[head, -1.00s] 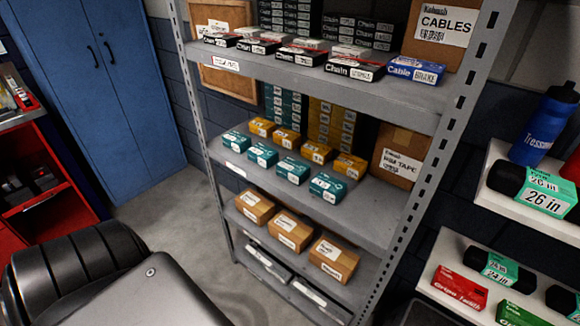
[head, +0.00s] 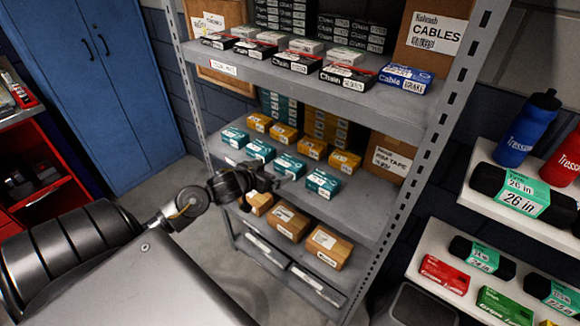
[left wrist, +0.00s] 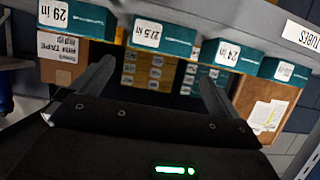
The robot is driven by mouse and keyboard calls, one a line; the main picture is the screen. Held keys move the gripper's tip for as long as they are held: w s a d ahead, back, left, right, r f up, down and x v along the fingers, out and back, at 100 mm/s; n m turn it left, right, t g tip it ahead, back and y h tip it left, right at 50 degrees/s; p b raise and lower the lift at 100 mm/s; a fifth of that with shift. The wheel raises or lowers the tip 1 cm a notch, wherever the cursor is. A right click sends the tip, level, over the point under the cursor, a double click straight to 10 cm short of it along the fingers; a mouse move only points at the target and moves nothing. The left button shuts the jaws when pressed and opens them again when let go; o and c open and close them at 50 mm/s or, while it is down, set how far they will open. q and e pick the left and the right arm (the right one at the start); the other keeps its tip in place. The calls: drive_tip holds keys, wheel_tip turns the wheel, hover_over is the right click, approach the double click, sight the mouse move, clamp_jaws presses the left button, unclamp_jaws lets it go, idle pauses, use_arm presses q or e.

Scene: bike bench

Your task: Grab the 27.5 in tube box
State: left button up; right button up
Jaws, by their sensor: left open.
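The 27.5 in tube box (head: 290,165) is teal with a white label. It stands on the middle shelf, second from the right in the front row of teal boxes. In the left wrist view the same 27.5 in box (left wrist: 178,40) shows near the top, between the lines of my two fingers and beyond their tips. My left gripper (head: 268,181) is open and empty, in front of the middle shelf, apart from the box. Its fingers also show in the left wrist view (left wrist: 157,72). My right gripper is not in view.
A 29 in box (left wrist: 90,20) and a 24 in box (left wrist: 226,54) flank it closely. Yellow boxes (head: 312,148) stand behind. The upper shelf (head: 340,98) hangs above. Brown boxes (head: 328,246) sit on the lower shelf. The grey upright (head: 425,170) bounds the right side.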

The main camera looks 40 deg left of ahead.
sight(289, 163)
use_arm(q)
drive_tip(key=p+x, duration=0.1)
drive_tip(key=x, duration=0.9)
drive_tip(key=shift+w+f, duration=0.15)
drive_tip(key=shift+f, duration=0.05)
drive_tip(key=shift+c, duration=0.4)
drive_tip(key=c, duration=0.7)
drive_tip(key=shift+c, duration=0.5)
drive_tip(key=shift+r, duration=0.15)
